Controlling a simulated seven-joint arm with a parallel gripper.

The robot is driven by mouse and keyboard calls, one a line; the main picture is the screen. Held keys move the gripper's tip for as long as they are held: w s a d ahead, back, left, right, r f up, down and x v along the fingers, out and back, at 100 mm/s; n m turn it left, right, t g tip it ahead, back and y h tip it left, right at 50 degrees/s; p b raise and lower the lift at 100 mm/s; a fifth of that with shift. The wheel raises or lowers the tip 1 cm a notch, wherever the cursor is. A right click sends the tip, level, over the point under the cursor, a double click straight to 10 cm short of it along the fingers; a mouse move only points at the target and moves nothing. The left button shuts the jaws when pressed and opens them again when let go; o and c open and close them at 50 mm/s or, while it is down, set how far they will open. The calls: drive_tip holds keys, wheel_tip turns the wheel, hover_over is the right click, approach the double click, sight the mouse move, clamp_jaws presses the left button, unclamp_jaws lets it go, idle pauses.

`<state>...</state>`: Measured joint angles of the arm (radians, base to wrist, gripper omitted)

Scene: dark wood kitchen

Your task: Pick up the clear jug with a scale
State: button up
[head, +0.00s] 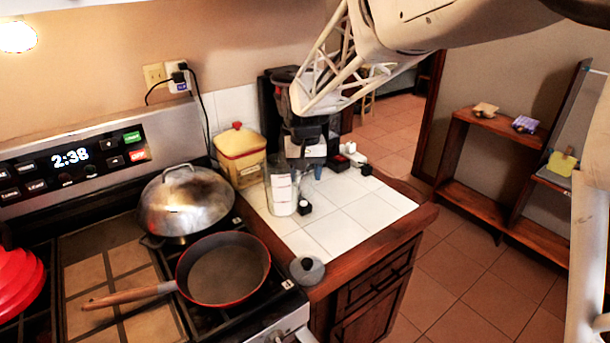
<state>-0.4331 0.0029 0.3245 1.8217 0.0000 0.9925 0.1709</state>
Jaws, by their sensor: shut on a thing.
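The clear jug (283,190) with a white scale panel is upright over the white tiled counter, right of the yellow canister. My gripper (304,168) reaches down from above at the jug's upper right side and is shut on it. The exact contact is small and partly hidden by the gripper's dark body. I cannot tell whether the jug's base touches the tiles.
A dark coffee machine (272,110) is behind. A red-rimmed pan (224,270) and a domed pot (185,200) sit on the stove. The front right tiles (350,215) are clear.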

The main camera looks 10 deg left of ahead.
drive_tip(key=shift+w, duration=0.1)
idle(0.7)
drive_tip(key=w+d+m, duration=0.2)
drive_tip(key=w+d, duration=1.9)
drive_tip(key=d, duration=0.4)
drive_tip(key=w+a+r+n, duration=0.4)
drive_tip(key=w+a+r, duration=0.1)
drive_tip(key=a, duration=0.3)
drive_tip(key=w+a+r+n, duration=0.4)
drive_tip(key=a+r, duration=0.2)
drive_tip(key=a, duration=0.3)
drive_tip(key=shift+w+a, duration=0.25)
drive_tip(key=shift+w, duration=0.15)
drive_tip(key=shift+r, duration=0.1)
